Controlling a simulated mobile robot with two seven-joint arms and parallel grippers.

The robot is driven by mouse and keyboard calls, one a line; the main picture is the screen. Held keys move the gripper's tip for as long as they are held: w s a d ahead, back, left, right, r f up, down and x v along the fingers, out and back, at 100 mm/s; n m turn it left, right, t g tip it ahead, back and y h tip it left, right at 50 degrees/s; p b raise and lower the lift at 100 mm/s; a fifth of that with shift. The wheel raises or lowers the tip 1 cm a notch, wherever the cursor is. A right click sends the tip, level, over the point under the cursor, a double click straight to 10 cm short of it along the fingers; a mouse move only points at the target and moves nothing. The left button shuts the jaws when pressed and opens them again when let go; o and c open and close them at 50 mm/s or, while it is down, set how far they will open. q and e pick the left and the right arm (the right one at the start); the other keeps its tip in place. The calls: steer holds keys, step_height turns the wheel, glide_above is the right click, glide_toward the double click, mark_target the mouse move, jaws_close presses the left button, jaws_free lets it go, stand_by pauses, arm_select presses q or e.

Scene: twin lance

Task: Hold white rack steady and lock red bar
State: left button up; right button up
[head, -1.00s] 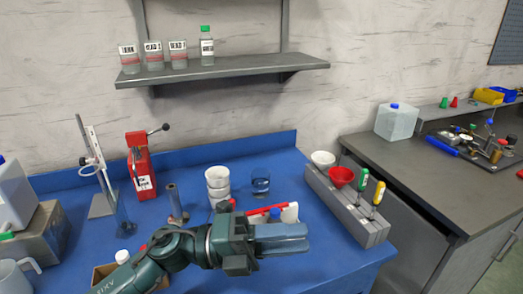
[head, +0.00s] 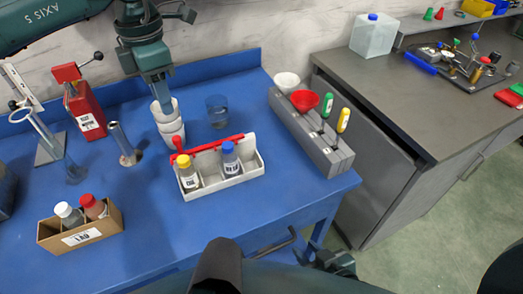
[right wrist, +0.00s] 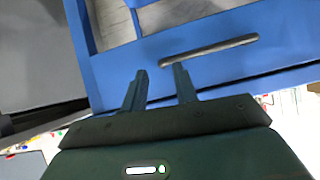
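The white rack (head: 249,172) stands on the blue bench, holding a yellow-capped bottle (head: 188,172) and a blue-capped bottle (head: 229,158). The red bar (head: 210,145) runs lengthwise along the rack's rear top side; I cannot tell whether it is latched. My left gripper (head: 157,92) points down at the stacked white cups, behind and left of the rack, clear of it. Its fingers look close together, and what lies between them is unclear. My right gripper (right wrist: 158,75) is open and empty in the right wrist view, facing the bench's blue front and a bar-shaped handle (right wrist: 210,50).
White cups (head: 170,128) and a glass beaker (head: 217,111) stand behind the rack. A brown box (head: 82,236) with bottles is front left. Bare bench lies in front of the rack.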

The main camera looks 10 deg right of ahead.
steer(key=w+d+r+m+t+h, duration=0.2)
steer(key=w+d+m, duration=0.2)
steer(key=d+m, duration=0.55)
steer(key=w+d+r+m+t+h, duration=0.2)
steer(key=w+d+m, duration=0.35)
steer(key=d, duration=0.75)
steer(key=w+a+r+n+t+y, duration=0.15)
steer(key=w+a+r+n, duration=0.25)
steer(key=r, duration=0.5)
steer(key=w+a+r+n+t+y, duration=0.1)
steer(key=w+a+r+n+t, duration=0.3)
steer(key=r, duration=0.6)
steer(key=w+a+r+n+y, duration=0.1)
steer(key=w+a+r+n, duration=0.3)
steer(key=r, duration=0.5)
steer(key=n+g, duration=0.4)
steer(key=g, duration=0.3)
glide_toward(262, 161)
steer(key=s, duration=0.1)
steer(key=s+d+r+y, duration=0.1)
steer(key=shift+s+d+r, duration=0.25)
steer(key=shift+d+r, duration=0.05)
steer(key=shift+a+f, duration=0.15)
steer(key=x, duration=1.2)
steer(key=shift+w+f, duration=0.25)
steer(key=shift+w, duration=0.1)
